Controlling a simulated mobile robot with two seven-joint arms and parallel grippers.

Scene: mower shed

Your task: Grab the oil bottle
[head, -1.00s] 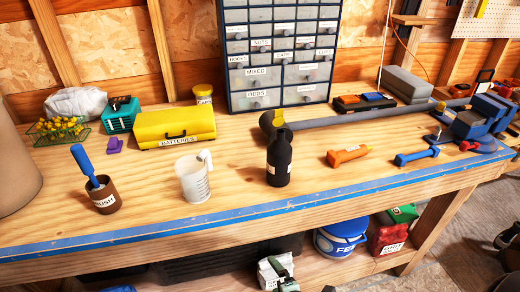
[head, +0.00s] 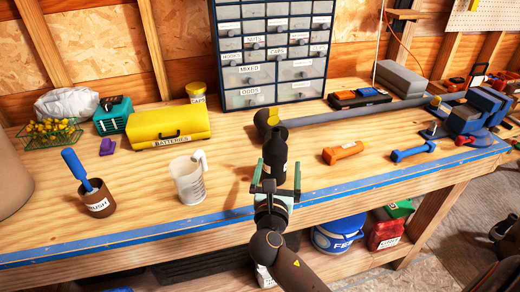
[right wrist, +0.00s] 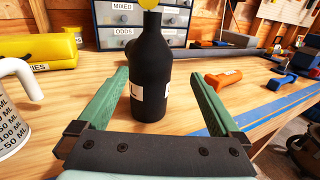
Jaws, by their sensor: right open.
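The oil bottle (head: 275,150) is black with a white label and stands upright on the workbench near its front edge. In the right wrist view the bottle (right wrist: 150,75) stands just ahead of my right gripper, between the lines of its two green fingers. My right gripper (head: 275,188) is open and empty, in front of the bottle. In the head view it hides the bottle's lower part. It also shows in the right wrist view (right wrist: 155,100). Whether a finger touches the bottle cannot be told. My left gripper is not in view.
A clear measuring jug (head: 188,180) stands left of the bottle. An orange tool (head: 344,152) and a blue one (head: 412,152) lie to the right. A grey pipe (head: 350,113) lies behind. A drawer cabinet (head: 270,50) stands at the back.

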